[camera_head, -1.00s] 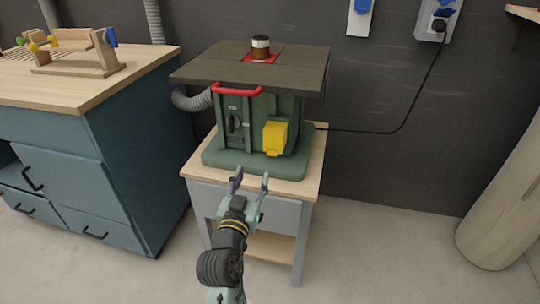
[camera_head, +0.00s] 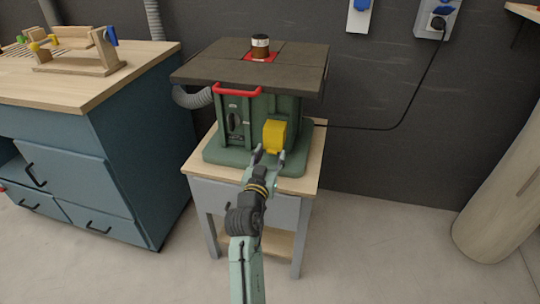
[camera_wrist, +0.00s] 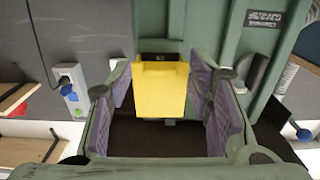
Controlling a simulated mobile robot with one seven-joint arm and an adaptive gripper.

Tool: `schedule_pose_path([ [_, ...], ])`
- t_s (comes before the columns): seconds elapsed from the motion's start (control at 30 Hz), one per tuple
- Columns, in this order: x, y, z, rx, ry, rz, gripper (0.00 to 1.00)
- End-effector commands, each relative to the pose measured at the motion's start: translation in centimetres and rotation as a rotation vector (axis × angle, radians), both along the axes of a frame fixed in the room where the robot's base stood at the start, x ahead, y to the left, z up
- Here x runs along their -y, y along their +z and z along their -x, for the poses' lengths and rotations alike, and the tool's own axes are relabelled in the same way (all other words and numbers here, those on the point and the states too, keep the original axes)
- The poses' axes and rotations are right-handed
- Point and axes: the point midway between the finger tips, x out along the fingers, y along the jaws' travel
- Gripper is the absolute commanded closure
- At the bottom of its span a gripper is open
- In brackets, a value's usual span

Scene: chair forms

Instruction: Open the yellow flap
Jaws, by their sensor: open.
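The yellow flap (camera_head: 274,135) sits on the front of the green machine (camera_head: 234,150), towards its right side, and looks closed. In the wrist view the yellow flap (camera_wrist: 161,91) appears ahead, between the two fingers. My gripper (camera_head: 269,153) is open and empty, with its fingertips just in front of the flap's lower part in the head view. In the wrist view my gripper (camera_wrist: 170,98) has a finger on each side of the flap. I cannot tell whether either finger touches it.
The machine stands on a small table with a wooden top (camera_head: 198,170). A dark plate (camera_head: 215,65) with a red handle (camera_head: 237,91) overhangs above the flap. A blue workbench (camera_head: 140,150) is at left. A black cable (camera_head: 365,131) runs right along the wall.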

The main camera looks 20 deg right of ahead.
Motion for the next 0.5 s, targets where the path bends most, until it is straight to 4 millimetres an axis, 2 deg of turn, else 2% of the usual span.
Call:
schedule_pose_path([
  [0.17, 0.00, -0.01, 0.01, 0.000, 0.000, 0.000, 0.55],
  [0.5, -0.02, -0.01, 0.02, 0.000, 0.000, 0.000, 0.77],
])
